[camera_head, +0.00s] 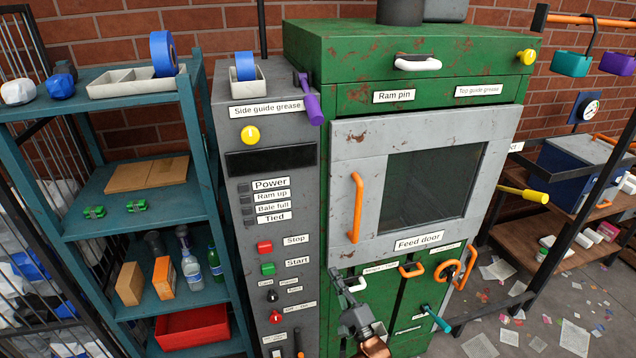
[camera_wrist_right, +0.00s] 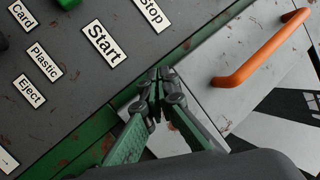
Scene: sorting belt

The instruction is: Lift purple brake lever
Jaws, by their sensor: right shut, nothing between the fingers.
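The purple brake lever (camera_head: 313,108) hangs from a dark mount at the top right edge of the grey control panel (camera_head: 230,208), beside the "Side guide grease" label. Its purple grip points downward. My right gripper (camera_head: 342,282) is well below it, in front of the green doors under the feed door. In the right wrist view the right gripper (camera_wrist_right: 158,85) has its fingertips together with nothing between them, near the panel's edge by the "Start" label. The lever does not show in that view. My left gripper is in neither view.
An orange handle (camera_head: 356,208) stands out from the grey feed door (camera_head: 345,150); it also shows in the right wrist view (camera_wrist_right: 262,50). A yellow knob (camera_head: 250,135) and buttons are on the panel. A teal shelf (camera_head: 70,228) stands at left.

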